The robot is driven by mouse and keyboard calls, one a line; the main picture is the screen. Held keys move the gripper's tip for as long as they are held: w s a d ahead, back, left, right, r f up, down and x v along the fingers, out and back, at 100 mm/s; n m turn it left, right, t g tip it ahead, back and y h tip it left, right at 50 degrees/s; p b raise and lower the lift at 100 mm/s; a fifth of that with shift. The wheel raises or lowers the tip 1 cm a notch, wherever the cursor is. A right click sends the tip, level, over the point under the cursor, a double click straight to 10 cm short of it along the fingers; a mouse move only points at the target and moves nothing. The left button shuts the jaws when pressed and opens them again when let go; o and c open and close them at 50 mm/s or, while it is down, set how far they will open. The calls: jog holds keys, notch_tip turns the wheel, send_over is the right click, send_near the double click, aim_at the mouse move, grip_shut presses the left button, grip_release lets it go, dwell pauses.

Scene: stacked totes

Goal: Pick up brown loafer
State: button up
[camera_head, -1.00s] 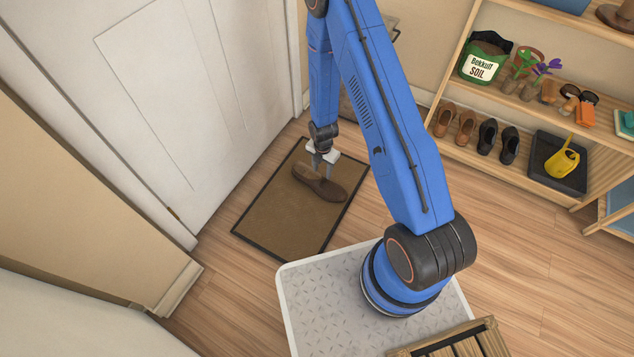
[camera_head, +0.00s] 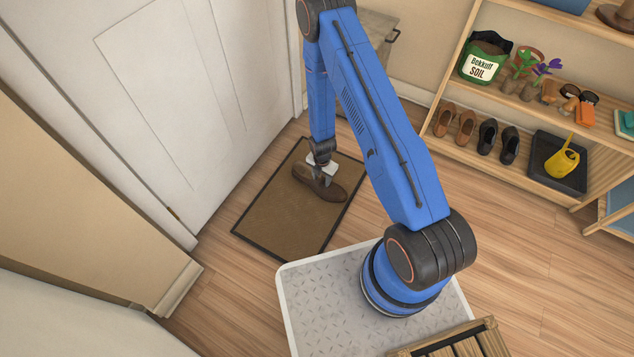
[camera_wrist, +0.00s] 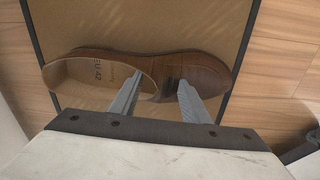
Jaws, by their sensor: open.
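A brown loafer (camera_head: 321,186) lies on a brown doormat (camera_head: 272,219) with a dark border. It also shows in the wrist view (camera_wrist: 205,72), with its open heel end to the left and its toe to the right; the insole bears the marking "EU 42". My gripper (camera_head: 322,181) points down at the loafer. In the wrist view its two fingers (camera_wrist: 158,95) are apart, reaching over the near side of the shoe at its middle. One finger overlaps the opening and the other the upper. I cannot tell whether they touch it.
The mat lies beside a white door (camera_head: 160,90). A wooden shelf (camera_head: 530,113) at the right holds other shoes, a soil bag (camera_head: 486,57), plants and a yellow watering can (camera_head: 562,160). Bare wooden floor (camera_head: 230,275) lies around the mat.

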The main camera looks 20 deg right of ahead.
grip_shut()
